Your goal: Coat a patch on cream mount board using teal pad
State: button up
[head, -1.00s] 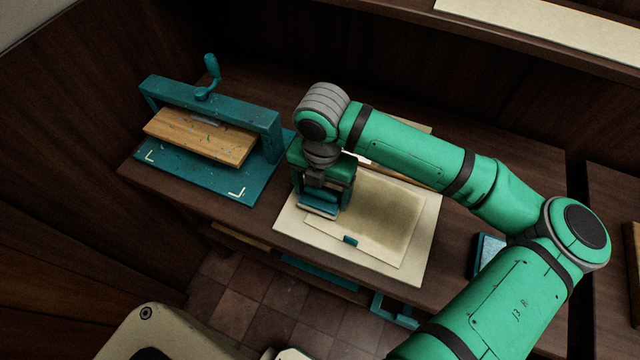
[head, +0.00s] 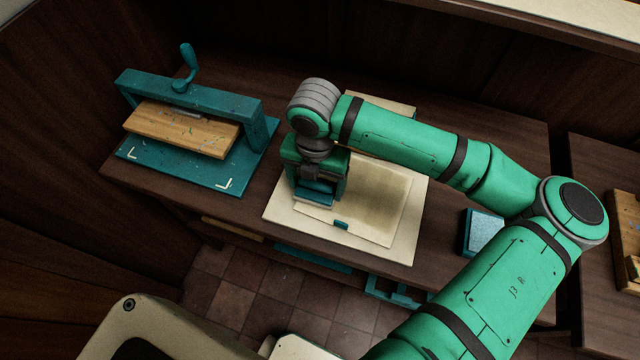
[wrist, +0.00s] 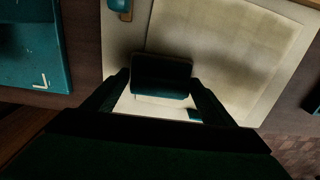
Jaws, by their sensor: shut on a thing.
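The teal pad (head: 314,198) is in my gripper (head: 318,186), which is shut on it. It shows as a dark block (wrist: 161,76) between the fingers in the wrist view. Pad and gripper are over the left part of a thin cream panel (head: 372,228) with a darker tan-grey patch. The panel lies on a larger cream board (head: 283,214), and a small teal tab (head: 341,225) sits on its front edge. I cannot tell whether the pad touches the surface. My arm hides part of the panel's far side.
A teal press (head: 190,105) with a crank and wooden block stands on the left of the dark table. A blue-topped block (head: 483,232) stands to the right of the board, close to my arm. Teal drawers or rails show below the front edge.

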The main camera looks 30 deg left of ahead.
jog(key=shift+a, duration=0.8)
jog(key=shift+a+r, duration=0.15)
jog(key=shift+r, duration=0.9)
jog(key=shift+d+r, duration=0.2)
jog(key=shift+r, duration=0.85)
jog(key=shift+s+a+r, duration=0.1)
jog(key=shift+a+r, duration=0.05)
jog(key=shift+r, duration=1.8)
